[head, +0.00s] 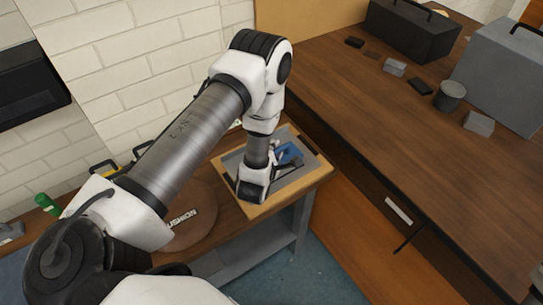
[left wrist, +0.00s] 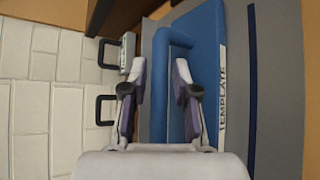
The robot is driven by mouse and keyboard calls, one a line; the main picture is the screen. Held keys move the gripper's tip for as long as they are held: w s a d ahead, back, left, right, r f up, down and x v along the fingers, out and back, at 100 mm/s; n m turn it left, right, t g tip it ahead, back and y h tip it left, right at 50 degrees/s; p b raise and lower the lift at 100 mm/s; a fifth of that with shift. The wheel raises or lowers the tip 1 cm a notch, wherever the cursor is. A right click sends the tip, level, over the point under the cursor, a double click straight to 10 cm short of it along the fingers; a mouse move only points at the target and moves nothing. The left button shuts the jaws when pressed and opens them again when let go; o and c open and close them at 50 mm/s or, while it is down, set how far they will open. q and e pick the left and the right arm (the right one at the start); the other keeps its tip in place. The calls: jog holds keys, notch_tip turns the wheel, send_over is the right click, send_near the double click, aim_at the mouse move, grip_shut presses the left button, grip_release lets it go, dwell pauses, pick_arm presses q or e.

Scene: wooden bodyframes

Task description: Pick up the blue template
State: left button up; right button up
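The blue template (head: 289,153) lies in a grey, wood-framed tray (head: 300,190) in the head view, partly hidden by my left arm. In the left wrist view the blue template (left wrist: 206,50) is a flat plate with a raised blue bar and a white label reading "TEMPLATE". My left gripper (left wrist: 161,68) is open, its two fingers apart with the raised bar showing between them. I cannot tell whether the fingers touch it. In the head view the left gripper (head: 275,165) is low over the tray, beside the template.
A brown workbench (head: 370,110) stands at the right, with a black toolbox (head: 412,30), a grey box (head: 505,75) and several small blocks. A white brick wall (head: 130,70) is behind.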

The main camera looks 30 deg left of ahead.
pick_arm(q)
jog(key=shift+w+f, duration=0.2)
jog(key=shift+w, duration=0.05)
jog(key=shift+s+r, duration=0.1)
jog(key=shift+s+d+r, duration=0.15)
jog(key=shift+s+r, duration=0.1)
grip_shut()
jog(key=shift+w, duration=0.15)
